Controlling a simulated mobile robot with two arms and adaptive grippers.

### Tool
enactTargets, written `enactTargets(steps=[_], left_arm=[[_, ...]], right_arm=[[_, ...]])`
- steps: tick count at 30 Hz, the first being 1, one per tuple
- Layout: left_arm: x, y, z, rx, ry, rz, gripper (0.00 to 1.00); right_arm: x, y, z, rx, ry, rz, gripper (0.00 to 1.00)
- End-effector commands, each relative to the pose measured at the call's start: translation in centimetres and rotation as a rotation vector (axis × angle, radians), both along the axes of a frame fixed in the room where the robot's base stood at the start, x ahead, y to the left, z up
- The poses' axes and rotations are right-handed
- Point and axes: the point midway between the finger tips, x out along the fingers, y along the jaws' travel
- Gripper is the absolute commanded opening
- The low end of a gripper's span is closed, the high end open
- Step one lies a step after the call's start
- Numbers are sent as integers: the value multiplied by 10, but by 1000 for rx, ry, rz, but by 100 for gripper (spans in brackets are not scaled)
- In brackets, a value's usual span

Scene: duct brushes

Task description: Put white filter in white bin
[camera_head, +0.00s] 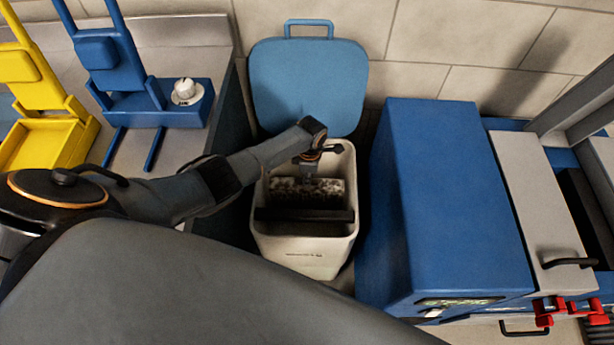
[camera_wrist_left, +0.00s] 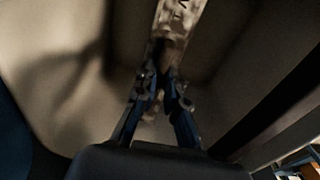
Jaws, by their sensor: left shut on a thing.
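The white bin (camera_head: 290,242) stands in the middle of the head view, its blue lid (camera_head: 307,85) swung open behind it. The white filter (camera_head: 325,188), speckled with dark dirt, is inside the bin's mouth, below the rim. My left gripper (camera_head: 309,172) reaches into the bin from the left and is shut on the filter's upper edge. In the left wrist view the fingers (camera_wrist_left: 165,85) close on the speckled filter (camera_wrist_left: 180,22), with the bin's pale inner walls around them. The filter's lower part is hidden. My right gripper is not in view.
A dark bar (camera_head: 303,215) crosses the bin's mouth near the front. A large blue machine (camera_head: 445,190) stands close on the right. A metal counter with a blue stand (camera_head: 115,70), a white knob and a yellow stand (camera_head: 45,145) is on the left. A tiled wall is behind.

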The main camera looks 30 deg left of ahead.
Motion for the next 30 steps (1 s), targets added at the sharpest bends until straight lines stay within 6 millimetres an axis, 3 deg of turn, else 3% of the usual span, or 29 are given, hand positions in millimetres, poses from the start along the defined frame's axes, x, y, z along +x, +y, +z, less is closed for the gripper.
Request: enactTargets(steps=[10,11,14,23,30], left_arm=[[1,0,1,0,-1,0,0],[1,0,1,0,-1,0,17],[0,0,1,0,-1,0,37],[0,0,1,1,0,0,37],[0,1,29,3,-1,-1,37]], right_arm=[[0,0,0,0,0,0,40],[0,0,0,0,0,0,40],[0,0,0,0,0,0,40],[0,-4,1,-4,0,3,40],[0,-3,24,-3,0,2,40]])
